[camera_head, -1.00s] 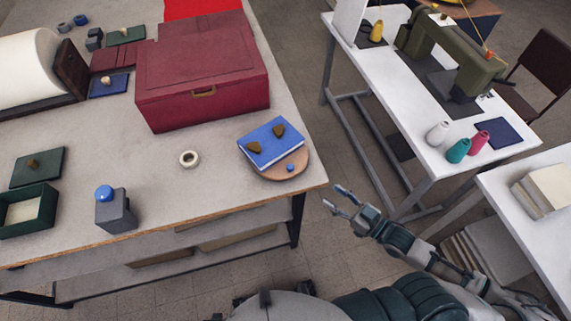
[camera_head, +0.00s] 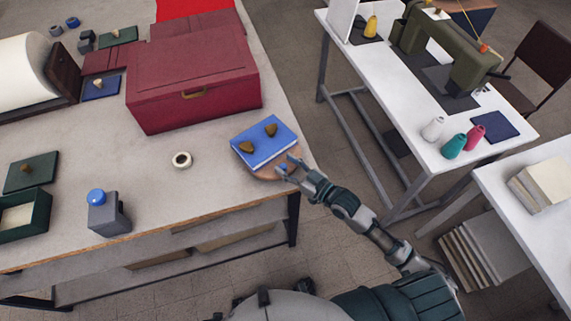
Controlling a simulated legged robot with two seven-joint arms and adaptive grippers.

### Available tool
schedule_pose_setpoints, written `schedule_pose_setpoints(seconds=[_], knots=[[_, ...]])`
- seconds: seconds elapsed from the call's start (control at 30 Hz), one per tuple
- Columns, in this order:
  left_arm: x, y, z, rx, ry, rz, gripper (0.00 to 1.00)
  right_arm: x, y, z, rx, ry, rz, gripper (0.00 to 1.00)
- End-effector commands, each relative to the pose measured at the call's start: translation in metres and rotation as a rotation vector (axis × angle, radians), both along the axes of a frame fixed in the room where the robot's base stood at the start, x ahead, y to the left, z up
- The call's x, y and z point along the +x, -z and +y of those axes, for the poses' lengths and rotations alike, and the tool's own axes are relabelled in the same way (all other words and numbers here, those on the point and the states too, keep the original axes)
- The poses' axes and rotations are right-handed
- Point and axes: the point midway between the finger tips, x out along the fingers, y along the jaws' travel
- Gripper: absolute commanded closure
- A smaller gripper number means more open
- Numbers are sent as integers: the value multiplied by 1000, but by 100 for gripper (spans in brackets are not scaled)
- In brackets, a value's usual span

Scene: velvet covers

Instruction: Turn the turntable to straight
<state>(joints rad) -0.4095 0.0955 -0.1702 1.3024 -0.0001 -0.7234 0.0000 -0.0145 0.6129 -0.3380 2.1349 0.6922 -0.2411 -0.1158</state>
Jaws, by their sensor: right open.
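The turntable (camera_head: 262,174) is a round, wooden-coloured disc near the right front corner of the workbench. A blue book-like block (camera_head: 263,146) lies on it, turned at an angle to the bench edge, with two brown knobs on its top. A small blue knob on the turntable's front rim is now mostly covered by my fingers. My right gripper (camera_head: 287,170) is open at the turntable's front right edge, with its fingers around or just above that knob; I cannot tell whether they touch it. My left gripper is not in view.
A dark red box (camera_head: 195,85) with a brass handle stands behind the turntable. A white sewing table (camera_head: 440,110) stands across a gap to the right.

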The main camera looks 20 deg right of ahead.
Motion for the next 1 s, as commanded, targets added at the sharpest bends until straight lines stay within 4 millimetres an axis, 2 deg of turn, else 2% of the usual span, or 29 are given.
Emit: schedule_pose_setpoints(seconds=[0.17,0.33,0.5,0.53,0.7,1.0], knots=[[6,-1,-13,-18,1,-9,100,3,-1,8,-2,-1,0,51],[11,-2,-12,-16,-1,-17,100,3,-2,10,-5,-1,-1,53],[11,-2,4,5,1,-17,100,3,-1,6,-1,-1,0,96],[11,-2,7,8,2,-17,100,3,-1,5,-1,-1,0,100],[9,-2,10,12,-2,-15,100,3,0,3,0,0,0,100],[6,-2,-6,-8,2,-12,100,2,1,5,-3,0,3,100]])
